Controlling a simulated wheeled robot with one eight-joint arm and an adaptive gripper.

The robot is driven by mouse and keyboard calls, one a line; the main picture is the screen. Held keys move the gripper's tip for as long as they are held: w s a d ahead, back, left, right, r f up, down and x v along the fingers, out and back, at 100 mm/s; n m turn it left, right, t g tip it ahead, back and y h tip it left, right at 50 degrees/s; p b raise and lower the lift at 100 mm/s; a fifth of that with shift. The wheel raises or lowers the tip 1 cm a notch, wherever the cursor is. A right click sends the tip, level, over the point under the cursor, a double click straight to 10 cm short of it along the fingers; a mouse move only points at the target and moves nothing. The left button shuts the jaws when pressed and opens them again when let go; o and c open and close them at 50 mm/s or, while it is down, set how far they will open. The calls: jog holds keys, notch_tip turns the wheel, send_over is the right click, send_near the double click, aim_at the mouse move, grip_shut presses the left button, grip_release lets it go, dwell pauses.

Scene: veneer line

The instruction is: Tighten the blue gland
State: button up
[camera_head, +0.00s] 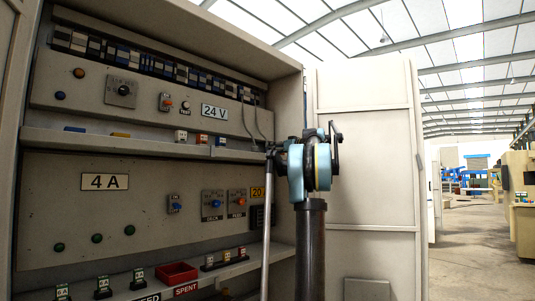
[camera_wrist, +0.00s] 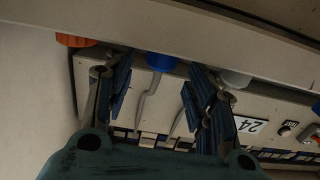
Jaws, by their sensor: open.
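In the wrist view the blue gland (camera_wrist: 161,62) sits on the edge of a pale panel, with a grey cable (camera_wrist: 147,101) running from it. My gripper (camera_wrist: 158,74) is open, with one finger on each side of the blue gland and visible gaps between. Whether the fingers are level with it in depth I cannot tell. An orange gland (camera_wrist: 76,40) lies left of the fingers, and a pale grey gland (camera_wrist: 236,79) shows beside the right finger, partly covered. In the head view my arm (camera_head: 312,168) reaches to the cabinet's right side; the glands are not distinguishable there.
The open cabinet (camera_head: 150,140) has a ledge above the 4 A panel (camera_head: 104,182). Two grey cables (camera_head: 246,122) hang near its right side. A red bin (camera_head: 177,272) stands on the lower shelf. A pale door panel (camera_head: 365,140) is behind my arm. Open floor lies right.

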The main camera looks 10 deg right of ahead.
jog(key=shift+x, duration=2.35)
jog(key=c, duration=1.1)
